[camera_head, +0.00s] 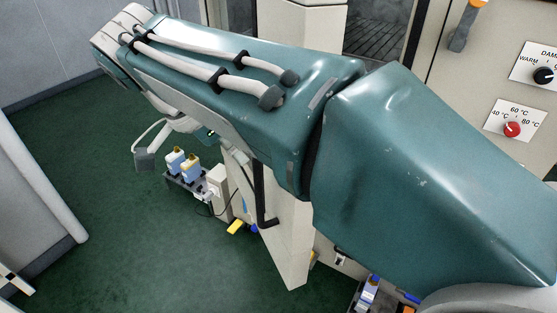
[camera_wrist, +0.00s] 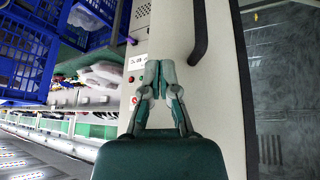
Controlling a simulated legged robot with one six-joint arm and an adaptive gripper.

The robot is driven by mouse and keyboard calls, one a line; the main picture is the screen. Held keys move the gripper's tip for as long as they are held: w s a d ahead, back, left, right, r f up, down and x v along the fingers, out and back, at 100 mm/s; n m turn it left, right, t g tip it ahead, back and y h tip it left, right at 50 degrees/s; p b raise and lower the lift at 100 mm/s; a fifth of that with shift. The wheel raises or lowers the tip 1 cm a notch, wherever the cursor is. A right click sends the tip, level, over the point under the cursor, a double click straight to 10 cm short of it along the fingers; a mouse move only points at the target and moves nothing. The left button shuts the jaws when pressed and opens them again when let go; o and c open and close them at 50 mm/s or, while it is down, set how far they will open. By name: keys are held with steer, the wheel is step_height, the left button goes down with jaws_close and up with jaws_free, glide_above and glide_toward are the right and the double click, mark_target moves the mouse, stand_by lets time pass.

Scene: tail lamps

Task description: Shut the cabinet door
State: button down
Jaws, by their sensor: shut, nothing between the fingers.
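The cabinet door shows in the head view as a beige upright panel (camera_head: 292,245) below my teal arm, with a black handle (camera_head: 265,195) on its left side. It stands out from the cabinet front, so it looks open; my arm hides much of it. In the wrist view the beige door frame (camera_wrist: 180,35) and black handle (camera_wrist: 201,35) lie close by, with dark glass to the right. My gripper (camera_wrist: 160,86) is shut and empty, its fingertips over the beige frame, left of the handle. I cannot tell whether they touch it.
The cabinet's control panel with a red knob (camera_head: 512,129) and a black knob (camera_head: 543,76) is at right. A tray with bottles (camera_head: 190,168) is on the green floor beyond my arm. Blue crates (camera_wrist: 28,55) and shelving fill the wrist view's left. Floor at left is mostly clear.

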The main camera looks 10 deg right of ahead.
steer(key=w+d+f+m+y, duration=0.1)
steer(key=w+d+f, duration=0.2)
steer(key=d+f, duration=0.3)
steer(key=shift+w+d+f+m, duration=0.15)
steer(key=shift+d+f+m, duration=0.25)
steer(key=shift+f, duration=0.55)
